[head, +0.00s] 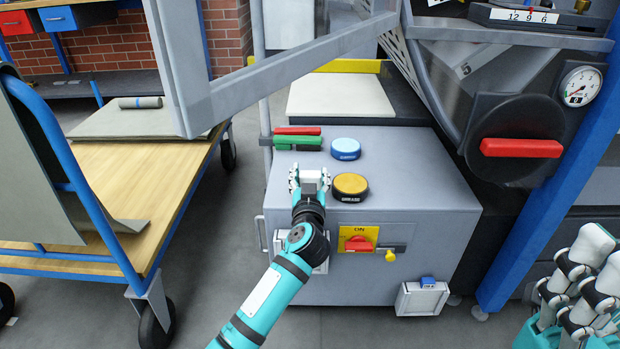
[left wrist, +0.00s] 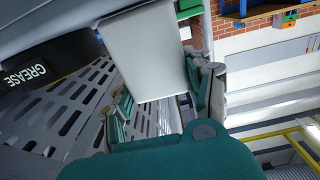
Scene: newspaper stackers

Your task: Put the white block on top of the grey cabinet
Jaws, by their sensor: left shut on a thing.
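The grey cabinet (head: 420,205) stands in the middle of the head view, with a flat top. My left gripper (head: 310,180) is at the left front part of this top, beside a yellow tin. It is shut on the white block (head: 313,174), which shows small between the fingers. In the left wrist view the white block (left wrist: 147,55) is large and pale, between the teal fingers. I cannot tell whether the block touches the cabinet top. Parts of my right arm or gripper show at the lower right, with finger state unclear.
On the cabinet top are the yellow tin (head: 350,186), a blue tin (head: 345,148) and red and green handles (head: 298,138). A grey frame (head: 250,85) hangs above. A wooden cart (head: 140,180) stands left. The right part of the top is clear.

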